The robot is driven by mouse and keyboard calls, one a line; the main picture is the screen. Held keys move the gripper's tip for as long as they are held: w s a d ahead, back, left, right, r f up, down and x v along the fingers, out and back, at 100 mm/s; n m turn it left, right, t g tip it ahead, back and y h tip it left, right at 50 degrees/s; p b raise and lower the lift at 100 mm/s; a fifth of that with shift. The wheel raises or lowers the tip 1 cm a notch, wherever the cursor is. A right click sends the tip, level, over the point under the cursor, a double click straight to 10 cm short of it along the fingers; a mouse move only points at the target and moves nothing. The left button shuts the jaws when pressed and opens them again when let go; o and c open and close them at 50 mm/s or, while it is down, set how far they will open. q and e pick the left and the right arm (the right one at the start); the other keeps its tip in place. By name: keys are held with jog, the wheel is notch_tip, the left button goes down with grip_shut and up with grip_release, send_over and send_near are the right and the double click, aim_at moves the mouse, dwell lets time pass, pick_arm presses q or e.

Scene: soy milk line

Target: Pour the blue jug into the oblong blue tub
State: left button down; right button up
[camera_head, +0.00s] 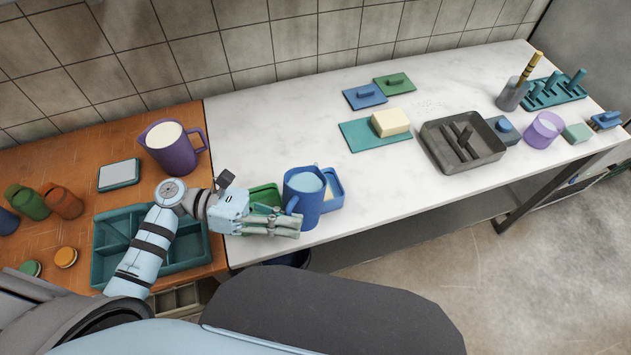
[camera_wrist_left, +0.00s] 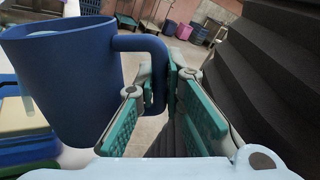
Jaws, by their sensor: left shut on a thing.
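The blue jug (camera_head: 304,205) holds pale liquid and looks about upright at the front edge of the white counter. I cannot tell whether its base touches the counter. My left gripper (camera_head: 292,226) is shut on the jug's handle. In the left wrist view the jug (camera_wrist_left: 65,80) is at the left, with its handle between the fingers (camera_wrist_left: 164,90). The oblong blue tub (camera_head: 338,192) is just behind and to the right of the jug, partly hidden by it, with pale content inside. Its blue rim seems to show at lower left in the wrist view (camera_wrist_left: 28,154). My right gripper is out of view.
A green tub (camera_head: 264,192) sits close left of the jug, partly behind my gripper. A purple jug (camera_head: 172,155) and a teal divided tray (camera_head: 190,262) are on the wooden counter. A grey tray (camera_head: 430,130) is farther right.

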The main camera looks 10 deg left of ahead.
aim_at(289, 210)
pick_arm(q)
jog(key=shift+r+n+p, duration=0.4)
jog(key=shift+r+p, duration=0.15)
jog(key=shift+p, duration=0.4)
jog(key=shift+w+d+r+n+p, duration=0.1)
jog(key=shift+r+n+p, duration=0.25)
jog(key=shift+p, duration=0.2)
jog(key=shift+f, duration=0.1)
jog(key=shift+w+r+n+g+y, duration=0.2)
jog(key=shift+w+r+n, duration=0.1)
jog(key=shift+n, duration=0.35)
jog(key=shift+w+r+n+g+y, duration=0.2)
jog(key=shift+w+r+n, duration=0.05)
jog(key=shift+n, duration=0.35)
jog(key=shift+w+d, duration=0.1)
dwell(0.4)
